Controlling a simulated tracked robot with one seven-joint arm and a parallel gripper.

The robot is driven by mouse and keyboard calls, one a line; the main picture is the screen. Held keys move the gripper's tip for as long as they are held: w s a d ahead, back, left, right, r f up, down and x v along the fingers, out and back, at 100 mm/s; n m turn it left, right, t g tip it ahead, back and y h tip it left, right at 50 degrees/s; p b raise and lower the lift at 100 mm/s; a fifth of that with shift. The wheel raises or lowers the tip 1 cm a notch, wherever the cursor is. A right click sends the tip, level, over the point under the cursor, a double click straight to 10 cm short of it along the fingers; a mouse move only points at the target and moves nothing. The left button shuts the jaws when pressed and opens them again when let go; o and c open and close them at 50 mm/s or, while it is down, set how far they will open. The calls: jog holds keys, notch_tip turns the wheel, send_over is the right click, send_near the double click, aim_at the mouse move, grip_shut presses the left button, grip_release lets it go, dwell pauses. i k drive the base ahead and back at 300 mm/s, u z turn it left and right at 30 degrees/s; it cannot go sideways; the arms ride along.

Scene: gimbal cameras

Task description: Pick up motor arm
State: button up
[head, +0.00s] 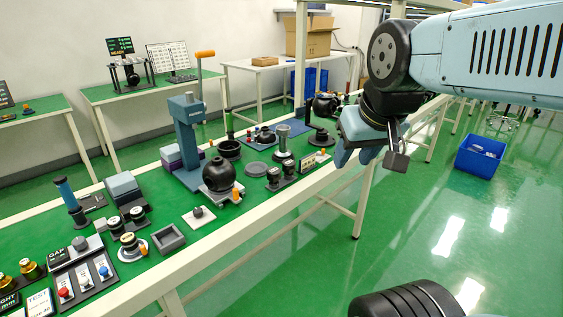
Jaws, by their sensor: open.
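My gripper (369,156) hangs at the upper right centre, off the front edge of the green-topped bench (228,212). Its jaws are apart with nothing seen between them. Many small parts stand on the bench, and I cannot tell for sure which is the motor arm. A dark upright bracket-like part (318,136) stands near the bench's far end, left of my gripper. A black ball-shaped unit (218,174) sits on a grey base at mid-bench. A black round part on a small stand (273,176) is to its right.
A tall blue-grey press (187,138) with an orange handle rises at mid-bench. A grey square tray (168,240) and a white plate with a small knob (199,215) lie near the front edge. A blue crate (480,158) stands on the floor at right. The floor in front is mostly clear.

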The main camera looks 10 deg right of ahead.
aim_at(289, 164)
jog(key=i, duration=0.85)
jog(key=u, duration=0.05)
